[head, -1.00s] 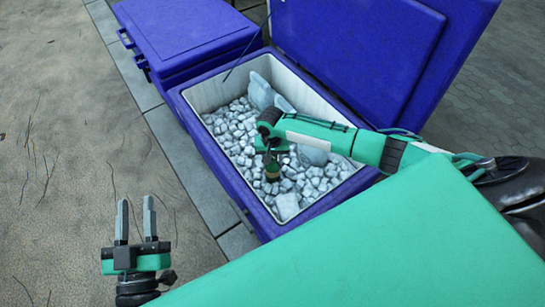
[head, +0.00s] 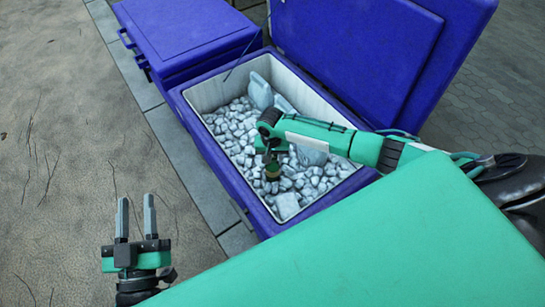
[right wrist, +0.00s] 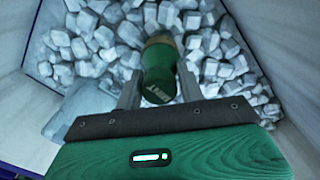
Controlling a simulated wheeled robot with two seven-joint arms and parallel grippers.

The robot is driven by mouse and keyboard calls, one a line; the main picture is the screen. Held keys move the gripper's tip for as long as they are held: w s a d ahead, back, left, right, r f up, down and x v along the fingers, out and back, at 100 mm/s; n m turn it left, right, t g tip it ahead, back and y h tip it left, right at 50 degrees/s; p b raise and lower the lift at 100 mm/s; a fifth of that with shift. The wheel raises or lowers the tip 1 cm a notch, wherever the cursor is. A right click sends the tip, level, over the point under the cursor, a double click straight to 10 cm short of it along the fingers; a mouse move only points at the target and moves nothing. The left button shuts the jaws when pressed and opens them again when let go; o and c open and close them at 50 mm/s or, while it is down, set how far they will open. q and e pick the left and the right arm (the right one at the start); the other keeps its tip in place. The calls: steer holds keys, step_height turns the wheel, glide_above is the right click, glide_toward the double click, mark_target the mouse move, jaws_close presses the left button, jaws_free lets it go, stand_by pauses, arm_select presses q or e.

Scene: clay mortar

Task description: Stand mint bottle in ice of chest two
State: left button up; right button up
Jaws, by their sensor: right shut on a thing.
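The mint bottle (right wrist: 158,72) is dark green with lettering on its side and a tan end in the right wrist view. My right gripper (right wrist: 158,92) is shut on it, one finger on each side. In the head view the bottle (head: 273,172) shows small below my right gripper, over the ice (head: 240,130) of the open blue chest (head: 196,141). It looks about upright there. I cannot tell whether its base is in the ice or just above it. My left gripper (head: 136,218) is open and empty, outside the chest at lower left.
A closed blue chest (head: 185,35) stands behind the open one. The open chest's lid (head: 365,45) is raised at the back. Large pale ice slabs (head: 260,90) stick up at its far end. Sandy ground (head: 60,150) at left is clear.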

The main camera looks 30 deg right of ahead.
steer(key=shift+f, duration=0.45)
steer(key=o, duration=1.5)
steer(key=shift+o, duration=0.2)
